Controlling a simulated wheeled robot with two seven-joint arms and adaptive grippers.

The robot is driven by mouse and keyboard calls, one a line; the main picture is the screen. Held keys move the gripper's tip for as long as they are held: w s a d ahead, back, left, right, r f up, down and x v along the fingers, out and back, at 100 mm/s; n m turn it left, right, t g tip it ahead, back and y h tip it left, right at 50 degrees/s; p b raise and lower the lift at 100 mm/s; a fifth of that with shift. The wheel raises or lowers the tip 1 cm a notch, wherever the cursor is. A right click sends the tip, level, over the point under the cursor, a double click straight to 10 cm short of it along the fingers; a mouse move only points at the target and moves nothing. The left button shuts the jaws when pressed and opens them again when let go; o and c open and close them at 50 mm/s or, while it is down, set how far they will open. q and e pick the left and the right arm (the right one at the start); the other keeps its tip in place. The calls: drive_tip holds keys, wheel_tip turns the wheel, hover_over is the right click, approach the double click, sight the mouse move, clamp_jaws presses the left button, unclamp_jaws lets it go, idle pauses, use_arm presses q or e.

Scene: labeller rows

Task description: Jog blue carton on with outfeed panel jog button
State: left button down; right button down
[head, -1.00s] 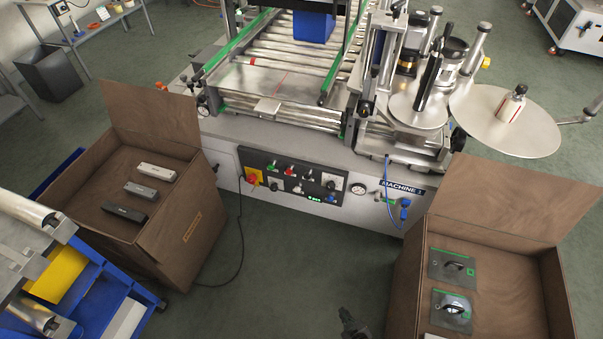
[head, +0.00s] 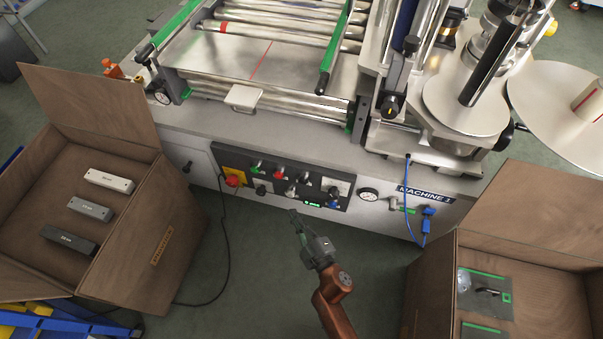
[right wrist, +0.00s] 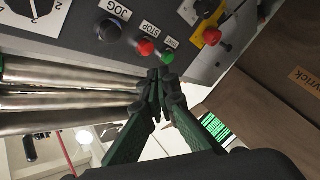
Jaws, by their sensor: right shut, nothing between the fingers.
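The black control panel (head: 262,178) is on the machine's front. In the right wrist view, its black button (right wrist: 108,32) sits by the JOG label, beside the red STOP button (right wrist: 146,48) and a green button (right wrist: 169,57). My right gripper (head: 294,214) is shut and empty, in front of the panel's lower edge in the head view. In the right wrist view its fingertips (right wrist: 159,76) meet near the green button in the picture; I cannot tell the gap to the panel. No blue carton is visible now. My left gripper is not in view.
Open brown boxes stand left (head: 123,248) and right (head: 433,285) of the floor space before the machine. A blue hose (head: 407,200) hangs right of the panel, and a dark cable (head: 226,245) on the left. A bare roller conveyor (head: 270,27) lies above.

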sight(303, 182)
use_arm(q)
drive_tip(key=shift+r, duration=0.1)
use_arm(e)
drive_tip(key=shift+a+r, duration=0.2)
drive_tip(key=shift+a, duration=0.05)
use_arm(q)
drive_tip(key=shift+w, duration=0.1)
